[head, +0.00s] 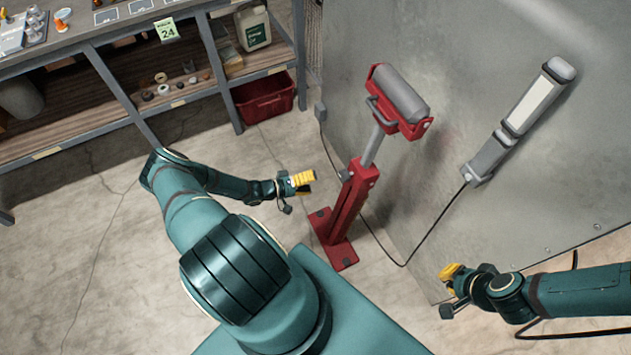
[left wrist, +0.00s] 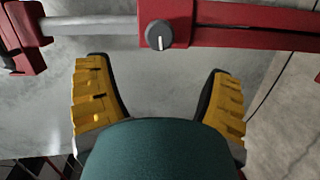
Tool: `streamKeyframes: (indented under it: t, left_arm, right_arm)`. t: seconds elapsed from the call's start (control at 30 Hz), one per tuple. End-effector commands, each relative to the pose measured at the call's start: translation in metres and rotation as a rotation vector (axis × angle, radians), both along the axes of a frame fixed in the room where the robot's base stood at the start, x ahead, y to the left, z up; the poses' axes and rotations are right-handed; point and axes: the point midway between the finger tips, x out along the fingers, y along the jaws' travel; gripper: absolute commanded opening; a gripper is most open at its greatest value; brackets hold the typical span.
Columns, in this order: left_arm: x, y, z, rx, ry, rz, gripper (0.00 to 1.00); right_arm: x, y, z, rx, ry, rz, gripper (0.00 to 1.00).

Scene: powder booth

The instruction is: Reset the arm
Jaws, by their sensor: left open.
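My left gripper (head: 302,183) has yellow fingers and is out in front of me, left of the red roller stand. In the left wrist view my left gripper (left wrist: 155,95) shows its two yellow fingers spread wide with nothing between them. My right gripper (head: 449,273) is at the lower right of the head view, in front of the metal panel. Its yellow fingertips show only small, and I cannot tell whether they are apart.
The red roller stand (head: 352,205) is close to the right of my left gripper, and its post (left wrist: 245,38) crosses the left wrist view. A metal panel (head: 450,130) carries a lamp (head: 530,105). A shelf bench (head: 95,48) and red bin (head: 265,97) are behind. Floor at left is clear.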

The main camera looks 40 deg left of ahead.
Motion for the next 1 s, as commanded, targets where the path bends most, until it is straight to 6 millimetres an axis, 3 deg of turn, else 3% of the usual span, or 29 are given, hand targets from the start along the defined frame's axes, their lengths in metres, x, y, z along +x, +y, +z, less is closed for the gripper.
streamKeyframes:
  t: [0.43,0.57,0.67,0.77,0.9,1.0]
  left_arm:
    - [0.000,0.000,0.000,-0.001,0.001,0.000,0.81]
    - [0.006,-0.015,0.002,-0.006,0.028,-0.050,0.81]
    - [0.015,-0.051,0.008,-0.013,0.105,-0.170,0.81]
    - [0.019,-0.102,0.016,0.003,0.230,-0.337,0.81]
    - [0.008,-0.163,0.028,0.095,0.424,-0.544,0.81]
    - [-0.006,-0.193,0.038,0.196,0.542,-0.647,0.81]
  right_arm:
    - [0.000,0.000,0.000,0.000,0.000,0.000,0.00]
    - [0.000,0.000,-0.001,0.000,0.000,0.000,0.00]
    - [0.000,0.000,-0.002,0.000,0.001,0.000,0.00]
    - [-0.001,0.000,-0.003,0.000,0.002,0.002,0.00]
    - [-0.002,0.000,-0.005,0.000,0.003,0.002,0.00]
    - [-0.002,0.000,-0.007,0.001,0.005,0.004,0.00]
